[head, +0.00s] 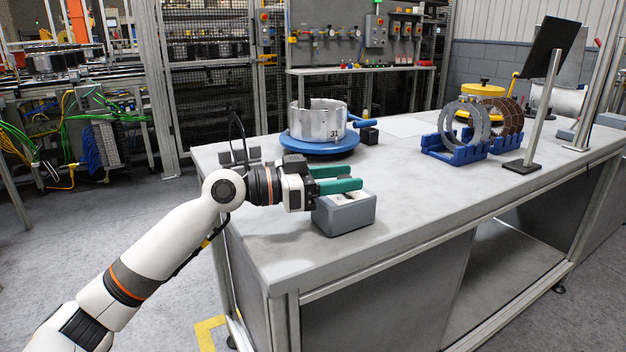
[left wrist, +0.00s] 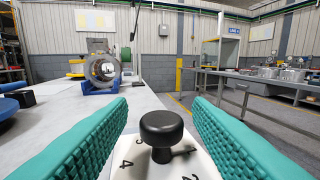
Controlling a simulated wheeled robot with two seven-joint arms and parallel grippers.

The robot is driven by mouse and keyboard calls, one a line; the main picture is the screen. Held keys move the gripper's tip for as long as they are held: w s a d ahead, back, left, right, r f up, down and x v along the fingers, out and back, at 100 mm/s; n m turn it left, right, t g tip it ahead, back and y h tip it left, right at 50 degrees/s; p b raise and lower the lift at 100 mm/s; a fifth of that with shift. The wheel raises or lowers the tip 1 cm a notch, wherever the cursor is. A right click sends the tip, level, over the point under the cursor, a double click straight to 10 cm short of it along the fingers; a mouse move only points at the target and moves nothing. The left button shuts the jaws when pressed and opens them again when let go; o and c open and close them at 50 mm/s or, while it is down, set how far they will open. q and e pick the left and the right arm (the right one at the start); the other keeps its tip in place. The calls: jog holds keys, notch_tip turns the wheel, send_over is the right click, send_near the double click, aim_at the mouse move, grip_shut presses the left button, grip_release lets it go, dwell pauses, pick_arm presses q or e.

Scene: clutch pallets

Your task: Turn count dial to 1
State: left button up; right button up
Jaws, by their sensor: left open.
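The count dial is a grey box (head: 345,214) near the front left edge of the table in the head view. Its black round knob (left wrist: 161,128) stands on a white plate (left wrist: 150,168) in the left wrist view. A 4 and a 2 are legible on the plate, and another mark is partly hidden behind the knob. A dark pointer-like mark extends right from the knob's base; I cannot tell its exact number. My left gripper (head: 345,179) is open, with green fingers on either side of the knob and gaps to it. My right gripper is not in view.
A metal drum (head: 318,120) sits on a blue round base (head: 318,144) behind my gripper. Blue cradles (head: 455,148) holding rings and a dark panel on a stand (head: 540,48) are farther right. The table's middle (head: 420,185) is clear.

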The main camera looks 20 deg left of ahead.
pick_arm(q)
jog(key=b+v, duration=0.1)
jog(key=v, duration=0.6)
jog(key=shift+s+a+f, duration=0.1)
jog(key=shift+a+f, duration=0.05)
jog(key=shift+f, duration=0.05)
jog(key=v, duration=0.2)
jog(key=shift+s+a+r, duration=0.1)
jog(key=shift+s+a, duration=0.05)
jog(key=shift+a, duration=0.1)
jog(key=shift+s+a+r, duration=0.1)
jog(key=shift+s+a, duration=0.3)
jog(key=shift+a, duration=0.1)
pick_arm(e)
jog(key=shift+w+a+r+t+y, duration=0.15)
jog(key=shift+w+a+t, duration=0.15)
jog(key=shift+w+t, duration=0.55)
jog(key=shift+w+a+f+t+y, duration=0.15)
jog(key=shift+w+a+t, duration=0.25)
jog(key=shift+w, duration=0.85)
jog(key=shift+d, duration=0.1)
